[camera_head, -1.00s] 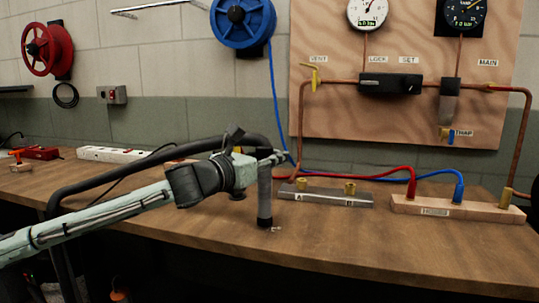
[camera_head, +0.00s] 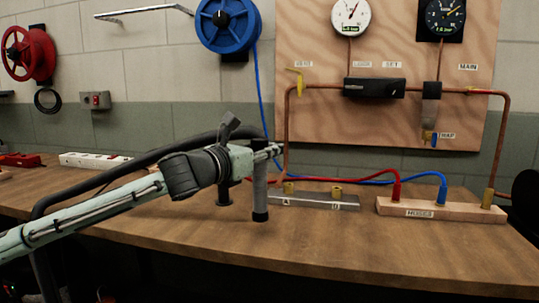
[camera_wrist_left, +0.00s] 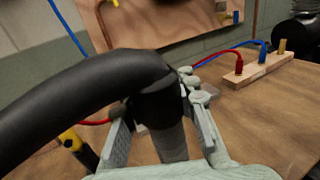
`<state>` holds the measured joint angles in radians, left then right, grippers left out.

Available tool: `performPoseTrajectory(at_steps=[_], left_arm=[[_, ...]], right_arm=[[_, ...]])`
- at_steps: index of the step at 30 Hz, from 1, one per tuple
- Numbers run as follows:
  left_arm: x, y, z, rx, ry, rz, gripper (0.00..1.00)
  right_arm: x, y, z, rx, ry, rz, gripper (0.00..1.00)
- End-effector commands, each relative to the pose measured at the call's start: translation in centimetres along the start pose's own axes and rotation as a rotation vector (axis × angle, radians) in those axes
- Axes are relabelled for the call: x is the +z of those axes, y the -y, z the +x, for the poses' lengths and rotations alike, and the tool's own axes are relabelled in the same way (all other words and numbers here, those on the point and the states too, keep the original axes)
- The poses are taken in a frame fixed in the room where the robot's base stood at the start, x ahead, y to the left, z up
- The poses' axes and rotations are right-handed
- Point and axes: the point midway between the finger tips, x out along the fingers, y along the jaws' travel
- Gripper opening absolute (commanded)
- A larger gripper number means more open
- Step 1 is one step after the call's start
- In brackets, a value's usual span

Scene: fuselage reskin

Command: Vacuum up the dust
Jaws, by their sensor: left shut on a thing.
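My left gripper (camera_head: 262,153) is shut on the vacuum nozzle (camera_head: 260,195), a grey tube with a black end, held upright with its lower end at or just above the bench top. The left wrist view shows the gripper's two fingers (camera_wrist_left: 166,128) on either side of the nozzle (camera_wrist_left: 171,143). A thick black hose (camera_wrist_left: 75,105) bends away from its top to the left. I see no dust on the bench now; the nozzle may hide some. My right gripper is out of view.
The wooden bench (camera_head: 330,235) is clear in front. Behind the nozzle is a grey block with brass fittings (camera_head: 314,201); to the right, a wooden hose block (camera_head: 441,211) with red and blue hoses. A plywood gauge panel (camera_head: 320,115) stands behind.

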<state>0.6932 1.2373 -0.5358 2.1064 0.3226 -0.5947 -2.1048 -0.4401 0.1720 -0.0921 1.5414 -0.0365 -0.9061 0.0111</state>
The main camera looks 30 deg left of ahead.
Motion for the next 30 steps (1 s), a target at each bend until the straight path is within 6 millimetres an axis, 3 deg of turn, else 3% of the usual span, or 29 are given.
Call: performPoseTrajectory(at_steps=[13,30], left_arm=[[2.4,0.0,0.0,0.000,0.002,0.001,0.00],[4.7,0.0,0.0,0.000,0.001,0.000,0.00]], right_arm=[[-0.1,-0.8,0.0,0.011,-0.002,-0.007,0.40],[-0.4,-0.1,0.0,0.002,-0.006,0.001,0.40]])
